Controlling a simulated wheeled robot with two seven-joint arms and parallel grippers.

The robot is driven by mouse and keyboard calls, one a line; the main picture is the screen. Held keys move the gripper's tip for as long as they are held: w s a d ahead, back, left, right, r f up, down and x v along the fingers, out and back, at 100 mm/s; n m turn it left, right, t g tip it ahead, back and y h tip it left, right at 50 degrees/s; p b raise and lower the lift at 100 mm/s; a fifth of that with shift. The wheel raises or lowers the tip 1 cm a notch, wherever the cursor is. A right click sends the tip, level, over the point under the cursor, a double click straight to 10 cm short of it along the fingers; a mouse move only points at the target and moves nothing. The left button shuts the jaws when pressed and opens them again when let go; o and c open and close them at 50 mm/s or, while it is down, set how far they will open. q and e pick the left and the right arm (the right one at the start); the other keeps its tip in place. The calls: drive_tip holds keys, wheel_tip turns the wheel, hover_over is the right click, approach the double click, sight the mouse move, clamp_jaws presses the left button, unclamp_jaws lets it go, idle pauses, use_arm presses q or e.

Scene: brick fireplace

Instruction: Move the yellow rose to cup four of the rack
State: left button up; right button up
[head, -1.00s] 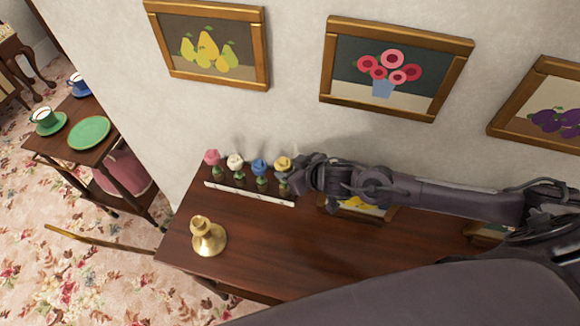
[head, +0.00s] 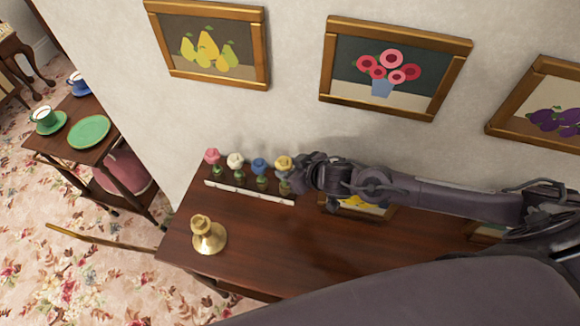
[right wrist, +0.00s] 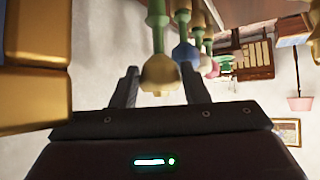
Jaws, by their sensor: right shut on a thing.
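The white-fronted rack (head: 249,193) stands on the wooden table against the wall. Pink (head: 211,156), white (head: 235,160) and blue (head: 259,166) roses stand in it from left to right. The yellow rose (head: 284,162) is upright at the rack's right end, right of the blue one. My right gripper (head: 296,177) reaches it from the right and is shut on it. In the right wrist view, upside down, the yellow rose (right wrist: 160,74) sits between the two fingers, its green stem in line with the others. Whether its base is fully seated is hidden. My left gripper is out of view.
A brass candlestick (head: 207,236) stands at the table's left front. A small framed picture (head: 358,207) is under my right arm. Framed pictures hang on the wall above. The table's front middle (head: 290,250) is clear.

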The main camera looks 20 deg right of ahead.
use_arm(q)
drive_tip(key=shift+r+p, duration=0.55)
drive_tip(key=shift+p, duration=0.05)
idle(1.3)
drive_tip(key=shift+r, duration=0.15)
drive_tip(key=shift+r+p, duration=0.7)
drive_tip(key=shift+p, duration=0.2)
idle(2.0)
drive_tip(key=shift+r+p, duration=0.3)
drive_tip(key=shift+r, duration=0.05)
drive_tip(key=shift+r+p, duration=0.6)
idle(1.5)
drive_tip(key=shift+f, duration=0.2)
idle(0.4)
